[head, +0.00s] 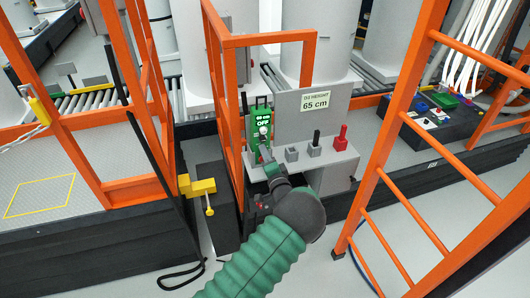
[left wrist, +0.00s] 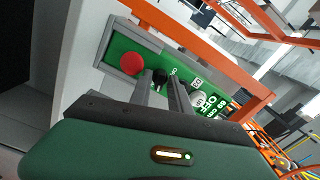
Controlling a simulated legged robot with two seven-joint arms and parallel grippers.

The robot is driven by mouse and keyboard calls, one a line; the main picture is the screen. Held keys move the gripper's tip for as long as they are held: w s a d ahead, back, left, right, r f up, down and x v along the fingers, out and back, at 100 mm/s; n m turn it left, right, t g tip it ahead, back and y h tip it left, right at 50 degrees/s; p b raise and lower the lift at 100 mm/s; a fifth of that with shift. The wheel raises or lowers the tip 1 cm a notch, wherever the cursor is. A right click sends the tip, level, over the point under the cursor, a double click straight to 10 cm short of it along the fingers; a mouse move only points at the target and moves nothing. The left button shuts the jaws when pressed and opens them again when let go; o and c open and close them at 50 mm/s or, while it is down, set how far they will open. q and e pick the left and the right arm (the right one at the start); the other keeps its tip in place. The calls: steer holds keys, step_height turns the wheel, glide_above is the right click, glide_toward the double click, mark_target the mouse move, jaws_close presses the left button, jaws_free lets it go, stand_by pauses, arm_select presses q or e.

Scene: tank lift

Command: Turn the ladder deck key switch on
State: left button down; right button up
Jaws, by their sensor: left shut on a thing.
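The green switch panel (head: 263,113) is mounted upright on the grey console, with a white OFF label and a pale round part below it. In the left wrist view the panel (left wrist: 228,84) carries a red button (left wrist: 130,64), a black knob (left wrist: 160,75) and a silver round part (left wrist: 198,99) beside the lettering. My left gripper (head: 267,150) is at the lower part of the panel. In the left wrist view its two fingers (left wrist: 162,88) stand either side of the black knob, shut on it. The fingertips partly hide the panel. My right gripper is not in view.
The grey console (head: 291,128) has levers, a red control (head: 340,138) and a sign reading 65 cm (head: 315,101). Orange railings (head: 229,100) stand close on the left. An orange ladder (head: 428,150) stands on the right. A yellow latch (head: 197,186) sits left of my arm.

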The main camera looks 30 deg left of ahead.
arm_select(q)
steer(key=shift+d+f+m+p, duration=0.1)
steer(key=shift+f+m+p, duration=0.05)
steer(key=shift+m, duration=0.7)
steer(key=shift+d+f+m+p, duration=0.1)
steer(key=shift+f+m+p, duration=0.05)
steer(key=shift+m, duration=0.7)
steer(key=shift+f, duration=0.1)
steer(key=c, duration=1.5)
jaws_free()
